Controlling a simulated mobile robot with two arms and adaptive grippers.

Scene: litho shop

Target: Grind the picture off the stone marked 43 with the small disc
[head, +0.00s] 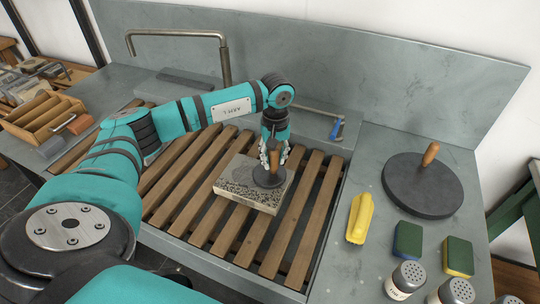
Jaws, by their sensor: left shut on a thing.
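A pale litho stone (231,188) with a dark speckled picture on its face lies on the wooden slats of the sink. No number on it is readable from here. My left gripper (274,158) points down over the stone, shut on the upright wooden handle of the small dark disc (269,178). The disc is at the right part of the stone and looks flat on its face. The gripper hides part of the handle. My right gripper is not in view.
A large dark disc (424,186) with a wooden handle lies on the right counter. A bent tap (180,33) stands behind the sink; a wooden divided box (45,118) is at left.

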